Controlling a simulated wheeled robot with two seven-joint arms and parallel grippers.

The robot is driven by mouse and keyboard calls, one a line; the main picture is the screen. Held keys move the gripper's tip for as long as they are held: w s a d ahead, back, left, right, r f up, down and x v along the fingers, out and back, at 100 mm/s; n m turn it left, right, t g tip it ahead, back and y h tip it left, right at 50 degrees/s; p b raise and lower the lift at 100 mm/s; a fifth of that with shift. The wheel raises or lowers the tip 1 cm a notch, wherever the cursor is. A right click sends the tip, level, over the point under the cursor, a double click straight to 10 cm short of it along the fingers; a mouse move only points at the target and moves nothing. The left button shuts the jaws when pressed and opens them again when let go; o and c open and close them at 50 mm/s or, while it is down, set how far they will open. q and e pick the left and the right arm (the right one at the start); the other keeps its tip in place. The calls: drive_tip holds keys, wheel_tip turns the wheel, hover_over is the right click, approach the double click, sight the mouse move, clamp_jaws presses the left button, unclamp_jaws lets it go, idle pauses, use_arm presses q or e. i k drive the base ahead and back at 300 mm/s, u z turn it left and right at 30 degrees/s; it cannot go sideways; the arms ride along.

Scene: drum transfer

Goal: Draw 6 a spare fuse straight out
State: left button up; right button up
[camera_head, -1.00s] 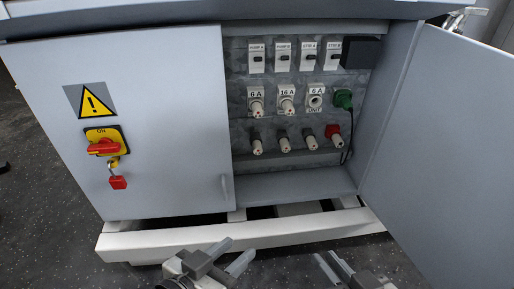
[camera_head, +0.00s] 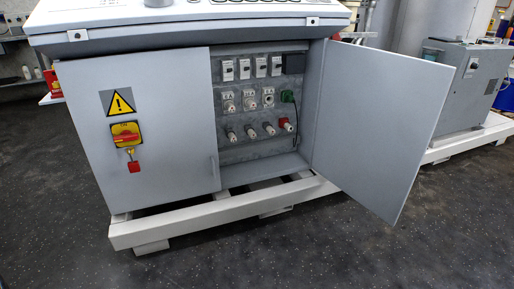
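The open cabinet (camera_head: 262,157) shows a grey back panel with rows of parts. In its lowest row, several pale fuses stick out: a left one (camera_head: 232,137), a second (camera_head: 250,132), a third (camera_head: 269,129) and a right one on a red base (camera_head: 287,126). Above are fuse holders: a left one (camera_head: 228,105) and a middle one (camera_head: 249,102) with fuses in them, and a right one (camera_head: 268,97) with a round opening facing out. The labels are too small to read now. Neither of my grippers is in view.
The right door (camera_head: 375,125) stands open toward me; the left door (camera_head: 140,135) is shut, with a red-yellow switch (camera_head: 126,134). A white plinth (camera_head: 225,212) runs below. The floor (camera_head: 330,250) in front is clear.

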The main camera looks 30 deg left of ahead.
sight(232, 137)
drive_tip(key=z, duration=0.5)
drive_tip(key=i, duration=1.45)
drive_tip(key=u, duration=1.05)
drive_tip(key=i, duration=0.6)
drive_tip(key=u, duration=0.65)
drive_tip(key=i, duration=0.5)
